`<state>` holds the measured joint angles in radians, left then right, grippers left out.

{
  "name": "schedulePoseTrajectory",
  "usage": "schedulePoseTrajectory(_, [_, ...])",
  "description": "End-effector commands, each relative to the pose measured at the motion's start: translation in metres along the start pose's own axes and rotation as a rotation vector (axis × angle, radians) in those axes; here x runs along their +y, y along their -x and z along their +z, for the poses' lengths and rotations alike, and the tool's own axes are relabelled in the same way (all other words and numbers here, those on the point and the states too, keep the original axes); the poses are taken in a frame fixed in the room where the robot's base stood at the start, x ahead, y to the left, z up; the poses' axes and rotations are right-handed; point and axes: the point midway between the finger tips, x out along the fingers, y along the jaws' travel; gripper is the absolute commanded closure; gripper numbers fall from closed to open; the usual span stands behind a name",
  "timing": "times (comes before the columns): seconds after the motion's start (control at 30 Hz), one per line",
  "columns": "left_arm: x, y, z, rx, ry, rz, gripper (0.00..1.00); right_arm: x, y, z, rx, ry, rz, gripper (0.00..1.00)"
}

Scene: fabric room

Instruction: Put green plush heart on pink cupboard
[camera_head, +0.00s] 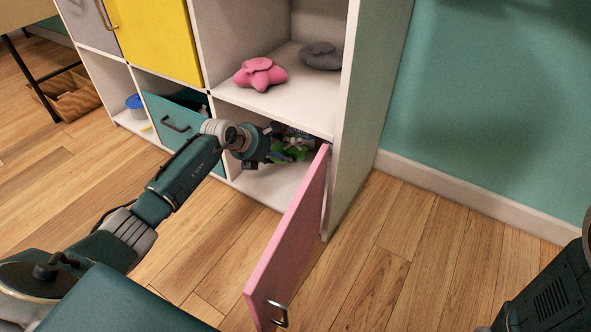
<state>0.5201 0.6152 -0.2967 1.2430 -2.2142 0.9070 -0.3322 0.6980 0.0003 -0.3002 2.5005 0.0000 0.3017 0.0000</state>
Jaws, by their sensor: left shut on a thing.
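The green plush heart (291,152) is inside the lower right compartment of the cupboard, the one with the open pink door (291,236). My left gripper (284,143) reaches into this compartment and is shut on the heart. The pink door is swung wide open toward the front. My right gripper is not in view; only part of my right arm shows at the lower right.
A pink star plush (261,73) and a grey plush (321,56) lie on the shelf above. A teal drawer (177,125) is left of the compartment, with a yellow door (160,37) above it. A blue-lidded container (135,106) stands further left. The wooden floor (420,255) at right is clear.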

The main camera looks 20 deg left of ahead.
Motion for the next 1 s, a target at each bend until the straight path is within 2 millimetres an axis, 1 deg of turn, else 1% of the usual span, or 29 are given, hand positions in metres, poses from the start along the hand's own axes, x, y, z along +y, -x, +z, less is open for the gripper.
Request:
schedulePoseTrajectory(0.03, [0.0, -0.013, -0.013, 0.001, 0.003, -0.001, 0.56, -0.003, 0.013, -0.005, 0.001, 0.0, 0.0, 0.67])
schedulePoseTrajectory(0.13, [0.0, -0.027, -0.027, 0.001, 0.001, 0.0, 0.56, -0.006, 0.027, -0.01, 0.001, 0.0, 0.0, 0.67])
schedulePoseTrajectory(0.2, [0.0, -0.034, -0.034, 0.0, 0.001, -0.001, 0.56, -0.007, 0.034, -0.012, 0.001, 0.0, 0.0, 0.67])
schedulePoseTrajectory(0.37, [0.001, -0.042, -0.041, 0.0, 0.001, 0.0, 0.56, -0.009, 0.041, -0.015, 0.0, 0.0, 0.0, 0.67])
schedulePoseTrajectory(0.53, [0.001, -0.06, -0.06, 0.001, 0.002, -0.001, 0.56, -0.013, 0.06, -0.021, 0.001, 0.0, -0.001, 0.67])
schedulePoseTrajectory(0.6, [0.001, -0.063, -0.062, 0.0, 0.001, -0.001, 0.56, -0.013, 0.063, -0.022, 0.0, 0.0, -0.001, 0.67])
schedulePoseTrajectory(0.83, [0.002, -0.061, -0.06, 0.0, 0.0, 0.0, 0.56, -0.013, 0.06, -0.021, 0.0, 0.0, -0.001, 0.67])
schedulePoseTrajectory(1.0, [0.001, -0.064, -0.064, 0.001, 0.0, 0.0, 0.57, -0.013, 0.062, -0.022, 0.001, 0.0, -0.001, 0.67])
